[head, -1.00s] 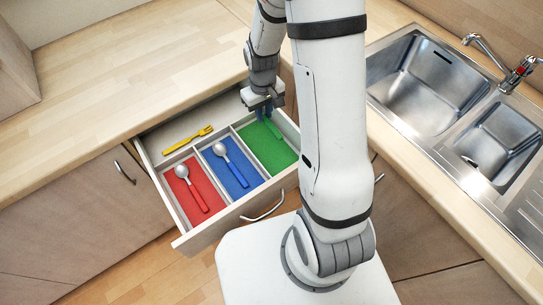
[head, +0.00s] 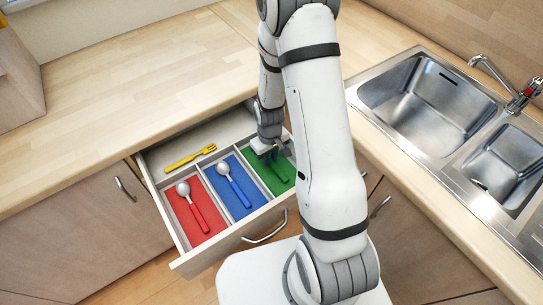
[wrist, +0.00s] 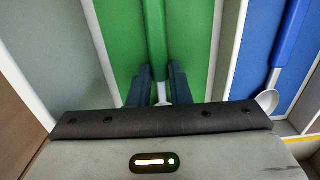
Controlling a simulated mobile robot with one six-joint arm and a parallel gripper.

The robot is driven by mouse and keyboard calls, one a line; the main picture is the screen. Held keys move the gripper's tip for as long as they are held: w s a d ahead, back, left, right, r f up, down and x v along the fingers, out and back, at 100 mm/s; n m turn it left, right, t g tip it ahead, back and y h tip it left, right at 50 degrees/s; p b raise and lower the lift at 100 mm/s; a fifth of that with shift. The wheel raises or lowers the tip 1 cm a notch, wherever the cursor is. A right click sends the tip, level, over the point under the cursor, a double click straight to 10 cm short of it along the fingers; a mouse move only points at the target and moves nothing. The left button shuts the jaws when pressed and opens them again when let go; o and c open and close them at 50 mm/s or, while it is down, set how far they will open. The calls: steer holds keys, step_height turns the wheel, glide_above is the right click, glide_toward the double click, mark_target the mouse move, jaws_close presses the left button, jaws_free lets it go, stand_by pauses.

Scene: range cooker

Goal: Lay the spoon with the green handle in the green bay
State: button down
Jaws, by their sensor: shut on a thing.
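The green-handled spoon is between my gripper's dark fingers (wrist: 159,88) in the wrist view. Its green handle (wrist: 154,35) runs away from the fingers over the green bay (wrist: 121,40), in line with the bay. A pale piece of its neck (wrist: 161,92) shows between the fingers; its bowl is hidden. In the head view my gripper (head: 268,155) is over the green bay (head: 259,178), the rightmost of the drawer's coloured bays, and covers most of the spoon. I cannot tell whether the spoon touches the bay floor.
A blue spoon (head: 234,186) lies in the blue bay and a red spoon (head: 195,208) in the red bay. A yellow fork (head: 190,157) lies in the drawer's back compartment. White dividers (wrist: 226,45) flank the green bay. A steel sink (head: 428,105) is at right.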

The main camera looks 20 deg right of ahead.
steer(key=shift+f, duration=0.2)
steer(key=c, duration=1.3)
jaws_free()
steer(key=shift+c, duration=0.2)
step_height(320, 180, up, 12)
steer(key=r, duration=0.1)
steer(key=s+r+m+t, duration=0.3)
steer(key=s+r, duration=1.2)
steer(key=r, duration=0.2)
steer(key=shift+s+m+b, duration=0.25)
steer(key=shift+m+b, duration=0.05)
steer(key=shift+b, duration=0.05)
